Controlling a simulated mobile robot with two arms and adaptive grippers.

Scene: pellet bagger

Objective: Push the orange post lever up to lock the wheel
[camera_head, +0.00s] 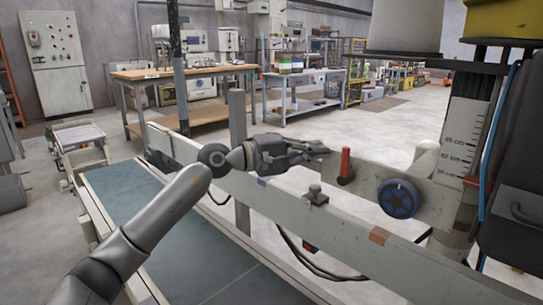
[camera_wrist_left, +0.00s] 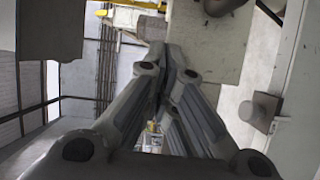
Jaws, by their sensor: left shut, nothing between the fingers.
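The orange-red post lever (camera_head: 345,166) stands upright on the pale machine arm, right of centre in the head view. The dark blue wheel (camera_head: 399,199) is on the face of the same arm, to the right of the lever and a little lower. My left gripper (camera_head: 322,149) reaches in from the left with its fingers shut and empty. Its tips appear just left of the lever; I cannot tell whether they touch it. In the left wrist view the shut fingers (camera_wrist_left: 172,60) point up the picture, and I cannot make out the lever there. My right gripper is not in view.
A long white rail (camera_head: 270,196) runs below my gripper, with a grey knob (camera_head: 317,195) on it. A conveyor belt (camera_head: 180,240) lies at lower left. A column with a printed scale (camera_head: 461,135) stands right of the wheel. Workbenches (camera_head: 300,92) stand far behind.

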